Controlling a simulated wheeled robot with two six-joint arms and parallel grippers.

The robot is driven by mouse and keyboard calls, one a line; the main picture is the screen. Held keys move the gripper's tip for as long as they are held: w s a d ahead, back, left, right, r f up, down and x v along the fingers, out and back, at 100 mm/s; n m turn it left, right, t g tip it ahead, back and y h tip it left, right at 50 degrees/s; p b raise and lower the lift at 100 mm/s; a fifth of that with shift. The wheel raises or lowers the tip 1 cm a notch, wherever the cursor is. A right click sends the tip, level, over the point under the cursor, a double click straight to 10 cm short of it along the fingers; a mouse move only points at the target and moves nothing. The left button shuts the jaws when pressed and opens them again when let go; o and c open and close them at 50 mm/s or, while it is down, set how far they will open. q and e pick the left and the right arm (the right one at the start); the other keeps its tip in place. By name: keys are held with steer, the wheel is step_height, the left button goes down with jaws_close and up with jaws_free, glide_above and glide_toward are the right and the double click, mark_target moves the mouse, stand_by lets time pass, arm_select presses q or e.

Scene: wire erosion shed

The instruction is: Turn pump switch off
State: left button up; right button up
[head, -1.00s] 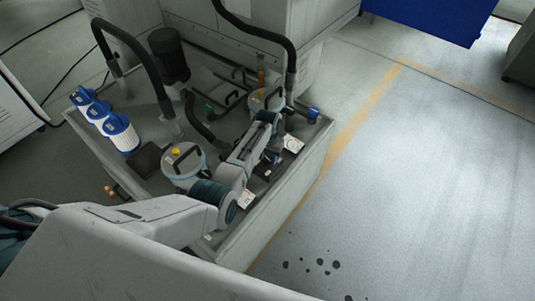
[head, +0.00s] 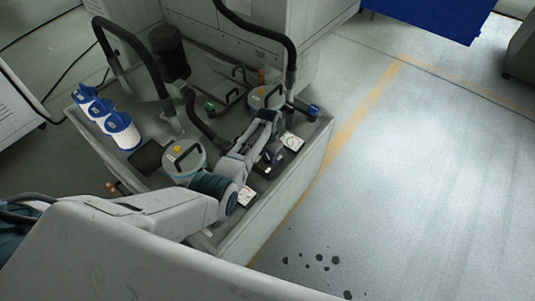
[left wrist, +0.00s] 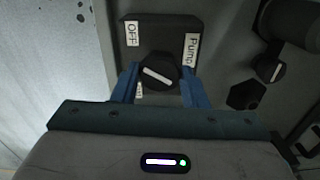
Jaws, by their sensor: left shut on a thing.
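The pump switch is a black box (left wrist: 185,27) with a round black knob (left wrist: 160,73) in the left wrist view. A white line on the knob slants from upper left to lower right. An "OFF" label (left wrist: 132,34) is at the box's upper left and a "Pump" label (left wrist: 191,48) at its right. A further label low on the left is mostly hidden by a finger. My left gripper (left wrist: 160,80) is shut on the knob, with a blue finger on each side. In the head view my left gripper (head: 268,160) is over the tank's front right, and the switch is largely hidden there. My right gripper is not in view.
A second knob (left wrist: 268,69) and a black hexagonal part (left wrist: 243,97) sit right of the switch. On the tank are a grey canister with a black handle (head: 184,160), white-and-blue filters (head: 122,134) and black hoses (head: 150,65).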

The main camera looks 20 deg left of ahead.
mark_target(267, 156)
arm_select(q)
steer(key=o, duration=1)
steer(key=shift+c, duration=0.2)
steer(key=shift+r, duration=0.15)
step_height(267, 156, up, 11)
steer(key=shift+f+b, duration=0.2)
steer(key=shift+b, duration=0.15)
steer(key=shift+f, duration=0.1)
